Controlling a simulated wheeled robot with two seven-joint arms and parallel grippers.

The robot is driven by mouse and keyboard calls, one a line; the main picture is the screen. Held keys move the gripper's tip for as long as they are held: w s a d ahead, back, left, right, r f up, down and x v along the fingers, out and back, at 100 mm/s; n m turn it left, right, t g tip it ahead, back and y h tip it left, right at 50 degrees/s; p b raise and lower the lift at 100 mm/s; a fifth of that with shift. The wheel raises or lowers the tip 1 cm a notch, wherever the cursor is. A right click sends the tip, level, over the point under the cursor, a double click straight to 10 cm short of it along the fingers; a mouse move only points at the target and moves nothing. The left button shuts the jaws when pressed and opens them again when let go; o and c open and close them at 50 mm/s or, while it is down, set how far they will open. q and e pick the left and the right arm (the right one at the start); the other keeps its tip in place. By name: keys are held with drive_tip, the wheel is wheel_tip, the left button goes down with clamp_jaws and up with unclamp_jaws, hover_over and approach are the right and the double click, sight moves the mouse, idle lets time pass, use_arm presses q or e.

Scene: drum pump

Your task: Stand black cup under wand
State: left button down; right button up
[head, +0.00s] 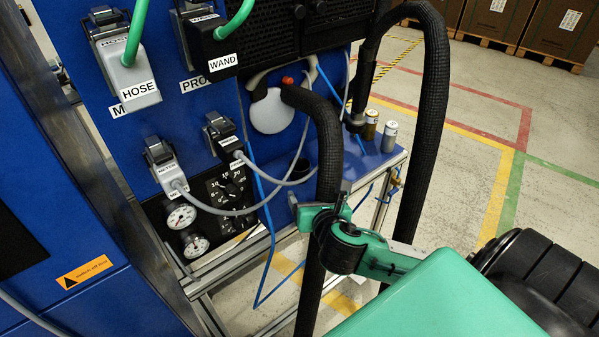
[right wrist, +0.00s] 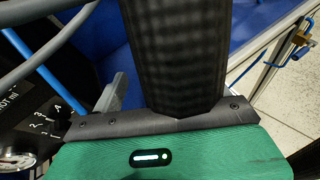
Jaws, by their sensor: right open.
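A dark, round-mouthed thing that looks like the black cup (head: 299,169) stands on the blue shelf, partly hidden behind a thick black hose (head: 327,165). A connector labelled WAND (head: 222,62) is on the blue panel; I cannot make out the wand itself for certain. My right gripper (head: 338,203) is open at the shelf's front, close to the hose and right of the cup, its tips partly hidden. In the right wrist view a grey finger (right wrist: 112,93) shows beside the hose, and no cup is visible between the fingers. My left gripper is out of view.
The blue shelf (head: 376,160) carries a gold and a silver can (head: 389,137) at its right end. A second thick black hose (head: 432,120) arcs down near my arm. Thin grey and blue lines cross in front of the panel.

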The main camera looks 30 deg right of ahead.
drive_tip(key=r+n, duration=0.1)
drive_tip(key=n, duration=0.1)
approach(297, 161)
drive_tip(key=shift+w+f+t, duration=0.4)
drive_tip(key=shift+w+f, duration=0.3)
drive_tip(key=shift+f, duration=0.05)
drive_tip(key=shift+d+x, duration=0.15)
drive_tip(key=shift+x, duration=1.3)
drive_tip(key=shift+d+x, duration=0.15)
drive_tip(key=shift+x, duration=1.25)
drive_tip(key=shift+s, duration=0.15)
drive_tip(key=c, duration=1.1)
drive_tip(key=shift+r, duration=0.1)
